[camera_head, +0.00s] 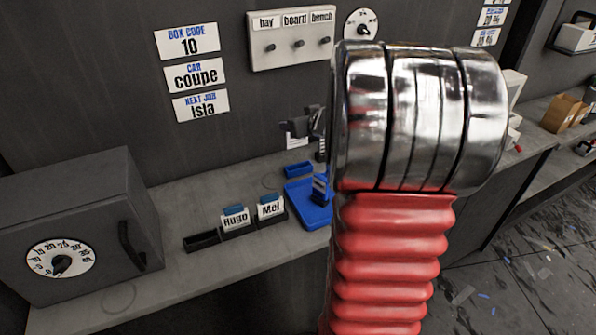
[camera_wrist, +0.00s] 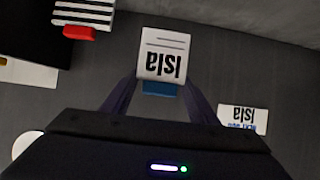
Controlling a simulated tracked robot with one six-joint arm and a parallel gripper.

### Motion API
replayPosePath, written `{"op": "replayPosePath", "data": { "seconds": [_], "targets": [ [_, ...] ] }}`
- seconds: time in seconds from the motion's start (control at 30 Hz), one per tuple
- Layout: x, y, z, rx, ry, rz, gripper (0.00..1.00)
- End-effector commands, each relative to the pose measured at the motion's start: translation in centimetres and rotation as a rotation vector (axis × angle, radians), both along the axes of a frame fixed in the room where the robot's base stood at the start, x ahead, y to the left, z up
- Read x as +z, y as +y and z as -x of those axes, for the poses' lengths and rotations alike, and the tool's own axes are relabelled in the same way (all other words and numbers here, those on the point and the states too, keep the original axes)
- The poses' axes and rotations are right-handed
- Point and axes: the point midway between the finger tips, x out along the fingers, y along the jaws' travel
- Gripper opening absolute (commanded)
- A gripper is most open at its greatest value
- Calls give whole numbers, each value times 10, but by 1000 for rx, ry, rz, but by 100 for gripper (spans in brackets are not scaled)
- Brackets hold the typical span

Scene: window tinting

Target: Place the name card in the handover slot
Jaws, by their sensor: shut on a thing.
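The Isla name card (camera_wrist: 164,55) is white with a blue grip (camera_wrist: 160,88) and shows upside down in the wrist view. My gripper (camera_wrist: 162,84) is shut on it, with a dark finger at each side of the blue grip. In the head view my gripper (camera_head: 312,127) is partly hidden behind my red and silver arm, above the bench near the wall. The Hugo card (camera_head: 234,217) and Mei card (camera_head: 270,207) stand in a black rack (camera_head: 203,241), whose left end is empty. No place labelled as the handover slot can be read.
A blue stand (camera_head: 308,213) and small blue tray (camera_head: 298,170) sit right of the rack. A grey box with a dial (camera_head: 90,225) stands at left. A wall sign (camera_head: 201,105) reads "next job Isla". Bare bench (camera_head: 170,205) lies between box and rack.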

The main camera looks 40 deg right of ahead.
Motion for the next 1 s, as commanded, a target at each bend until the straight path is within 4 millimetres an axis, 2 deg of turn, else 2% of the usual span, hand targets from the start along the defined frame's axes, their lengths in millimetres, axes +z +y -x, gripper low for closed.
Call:
{"op": "replayPosePath", "data": {
  "seconds": [0.27, 0.6, 1.0],
  "targets": [
    [-15, -2, 2, -5, 1, -3, 33],
    [-58, -3, 2, -7, 1, -2, 33],
    [-63, -4, 2, -6, 0, -1, 33]
  ]
}}
